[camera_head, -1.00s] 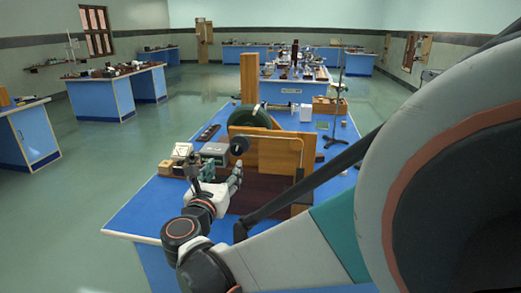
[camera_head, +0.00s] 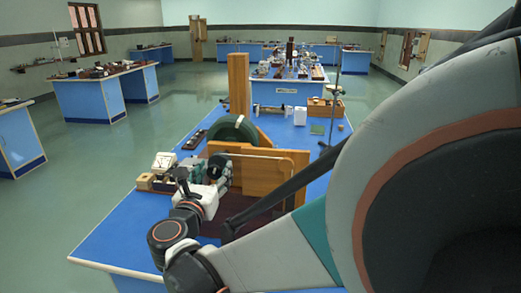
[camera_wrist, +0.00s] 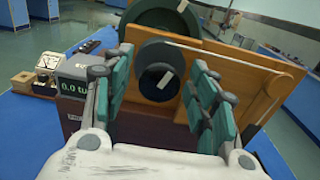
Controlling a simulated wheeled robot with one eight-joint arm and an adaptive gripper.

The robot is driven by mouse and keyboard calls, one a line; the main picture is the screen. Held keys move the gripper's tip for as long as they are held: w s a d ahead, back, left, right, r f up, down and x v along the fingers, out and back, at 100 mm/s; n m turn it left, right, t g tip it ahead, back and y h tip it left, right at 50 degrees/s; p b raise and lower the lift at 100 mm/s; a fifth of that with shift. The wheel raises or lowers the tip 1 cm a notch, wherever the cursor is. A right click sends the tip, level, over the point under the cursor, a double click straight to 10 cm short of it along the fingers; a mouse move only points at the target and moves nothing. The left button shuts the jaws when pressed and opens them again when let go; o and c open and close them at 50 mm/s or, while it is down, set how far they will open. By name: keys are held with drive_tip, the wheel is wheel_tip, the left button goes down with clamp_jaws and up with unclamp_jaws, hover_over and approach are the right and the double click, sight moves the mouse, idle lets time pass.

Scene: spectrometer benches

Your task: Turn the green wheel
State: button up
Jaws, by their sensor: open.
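A large dark green wheel (camera_head: 233,130) stands upright behind a wooden panel (camera_head: 262,175) on the blue bench. In the wrist view the green wheel (camera_wrist: 150,14) is at the top, partly hidden by the panel. A smaller dark wheel (camera_wrist: 152,54) with a pale mark on its face is on the near side of the panel. My gripper (camera_wrist: 162,68) is open, with its green-padded fingers on either side of this smaller wheel as seen from the wrist. I cannot tell whether they touch it.
A digital display box (camera_wrist: 76,90) and a small dial meter (camera_wrist: 48,62) stand left of my gripper. A tall wooden post (camera_head: 238,84) rises behind the wheel. A stand (camera_head: 333,105) and wooden box (camera_head: 325,107) are farther right. The bench's front left is clear.

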drive_tip(key=shift+w, duration=0.35)
clamp_jaws()
drive_tip(key=shift+n, duration=0.9)
unclamp_jaws()
drive_tip(key=shift+m, duration=0.3)
